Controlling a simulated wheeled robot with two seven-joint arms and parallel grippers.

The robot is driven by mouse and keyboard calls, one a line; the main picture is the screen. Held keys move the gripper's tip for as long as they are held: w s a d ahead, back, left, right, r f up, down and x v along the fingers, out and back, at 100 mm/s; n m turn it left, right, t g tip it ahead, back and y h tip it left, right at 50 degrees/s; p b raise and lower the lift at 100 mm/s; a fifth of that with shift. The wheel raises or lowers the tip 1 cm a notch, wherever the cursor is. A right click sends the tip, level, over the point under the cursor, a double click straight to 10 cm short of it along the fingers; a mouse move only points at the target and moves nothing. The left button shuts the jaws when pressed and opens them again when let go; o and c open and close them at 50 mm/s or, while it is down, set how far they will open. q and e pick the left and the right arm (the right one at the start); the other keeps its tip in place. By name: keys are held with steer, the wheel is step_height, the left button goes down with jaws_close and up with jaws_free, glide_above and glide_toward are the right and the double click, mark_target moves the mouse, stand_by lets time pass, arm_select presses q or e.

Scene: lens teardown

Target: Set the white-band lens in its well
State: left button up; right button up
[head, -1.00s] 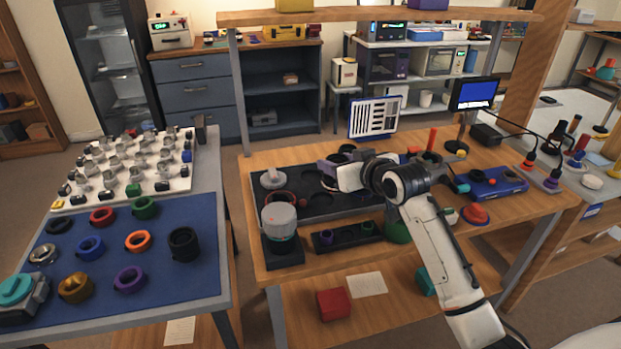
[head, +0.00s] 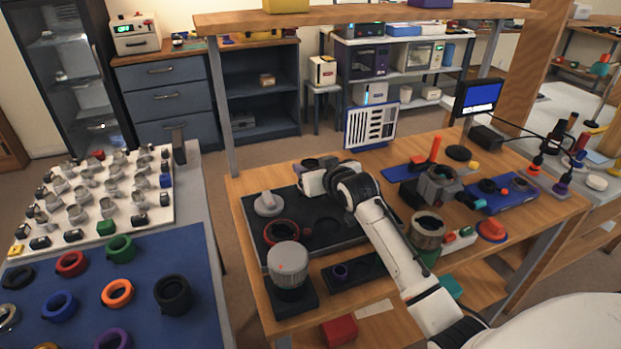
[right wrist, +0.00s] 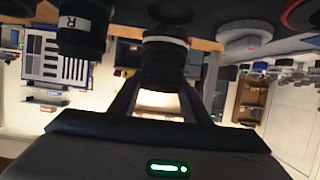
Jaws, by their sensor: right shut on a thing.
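The white-band lens (right wrist: 164,60) is a black barrel with a thin white ring, between the fingers of my right gripper (right wrist: 158,88) in the upside-down right wrist view. Its ringed end is close to the dark tray; I cannot tell whether it touches or sits in a well. In the head view my right gripper (head: 306,184) is low over the far part of the black tray (head: 364,236), and the held lens is not clear there. An empty round well (head: 325,228) shows nearer. My left gripper is out of view.
A black lens marked R (right wrist: 84,30) stands close beside the held one. A grey piece (head: 268,204) and a red-ringed lens (head: 281,232) occupy the tray's left side. A grey-topped jar (head: 288,264) stands in front. An overhead shelf (head: 370,15) spans the bench.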

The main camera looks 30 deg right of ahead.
steer(key=shift+f, duration=1.65)
steer(key=o, duration=1.4)
steer(key=shift+s+r, duration=0.1)
steer(key=shift+r, duration=0.05)
steer(key=v, duration=1.1)
steer(key=shift+s+r, duration=0.2)
steer(key=shift+s, duration=0.15)
steer(key=shift+a, duration=0.15)
